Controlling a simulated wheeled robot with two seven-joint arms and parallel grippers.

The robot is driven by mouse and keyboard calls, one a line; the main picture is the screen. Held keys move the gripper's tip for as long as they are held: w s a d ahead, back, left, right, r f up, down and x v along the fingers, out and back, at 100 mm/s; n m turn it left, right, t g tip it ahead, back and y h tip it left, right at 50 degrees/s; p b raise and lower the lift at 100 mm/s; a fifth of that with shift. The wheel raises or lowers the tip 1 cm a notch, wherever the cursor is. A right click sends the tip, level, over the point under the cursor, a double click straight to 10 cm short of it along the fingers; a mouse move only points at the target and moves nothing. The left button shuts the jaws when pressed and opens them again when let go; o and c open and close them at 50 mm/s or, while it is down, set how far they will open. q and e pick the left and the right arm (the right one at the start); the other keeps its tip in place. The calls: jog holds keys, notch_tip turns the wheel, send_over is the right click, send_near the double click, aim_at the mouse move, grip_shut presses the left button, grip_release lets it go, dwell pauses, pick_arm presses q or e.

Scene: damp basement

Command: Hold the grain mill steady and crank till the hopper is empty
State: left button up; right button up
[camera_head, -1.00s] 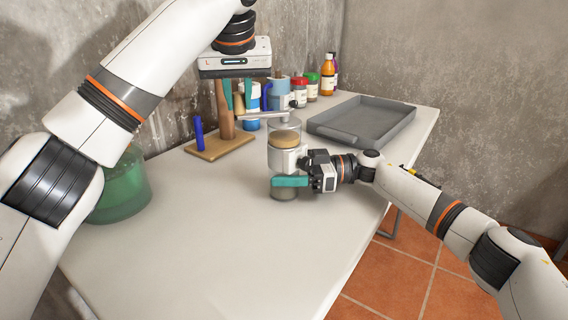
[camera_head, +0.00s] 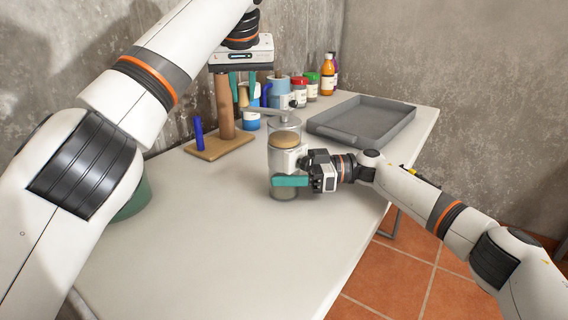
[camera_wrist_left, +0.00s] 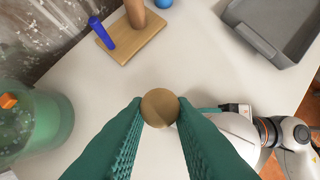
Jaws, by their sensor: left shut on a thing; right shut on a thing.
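The grain mill (camera_head: 289,158) stands upright on the pale table, with a clear hopper on top and tan grain (camera_head: 284,141) visible inside. My right gripper (camera_head: 290,181) is shut on the mill's lower part from the right. The metal crank (camera_head: 268,111) reaches left from the mill's top to a wooden knob (camera_head: 243,96). My left gripper (camera_head: 243,88) is above and shut on this knob, pointing down. In the left wrist view the round knob (camera_wrist_left: 160,107) sits between the teal fingertips. The mill itself is mostly hidden there.
A wooden board (camera_head: 220,146) with a blue peg (camera_head: 199,133) and a brown post (camera_head: 224,108) lies left behind the mill. A grey tray (camera_head: 362,123) is at right. Several bottles and jars line the back. A green jar (camera_wrist_left: 38,125) stands at left. The front table is clear.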

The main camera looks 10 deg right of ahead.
pick_arm(q)
jog(key=shift+w+d, duration=0.1)
dwell(0.3)
jog(key=shift+s+a, duration=0.2)
jog(key=shift+s, duration=0.9)
jog(key=shift+s+a, duration=0.2)
jog(key=shift+s, duration=0.85)
jog(key=shift+s+d, duration=0.25)
jog(key=shift+s, duration=0.8)
jog(key=shift+s+d, duration=0.2)
jog(key=shift+s, duration=0.85)
jog(key=shift+s+d, duration=0.65)
jog(key=shift+s, duration=0.15)
jog(key=shift+s+d, duration=0.6)
jog(key=shift+s, duration=0.2)
